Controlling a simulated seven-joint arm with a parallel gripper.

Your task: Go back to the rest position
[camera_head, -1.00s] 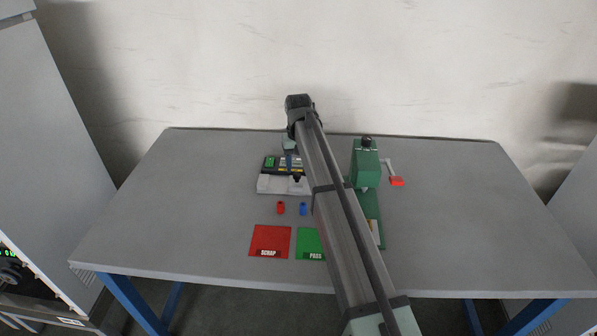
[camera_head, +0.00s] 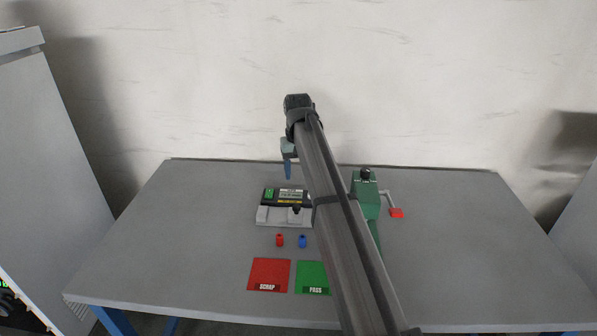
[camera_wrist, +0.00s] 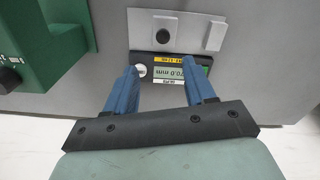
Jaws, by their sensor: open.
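My gripper (camera_head: 287,170) hangs over the back of the table in the head view, with its blue fingers pointing down. In the wrist view the blue fingers (camera_wrist: 165,82) are apart, with nothing held between them. Below them is a measuring gauge (camera_wrist: 168,92) whose display reads 70.0 mm, upside down in this view. In the head view the gauge (camera_head: 268,215) stands on the table clear of the fingers, with a pale base and a dark display block.
A red piece (camera_head: 280,240) and a blue piece (camera_head: 302,241) stand before the gauge. The red SCRAP mat (camera_head: 268,272) and green PASS mat (camera_head: 312,275) lie nearer. A green press (camera_head: 366,192) with a red-ended lever (camera_head: 396,213) is right, partly behind my arm. The table's left side is free.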

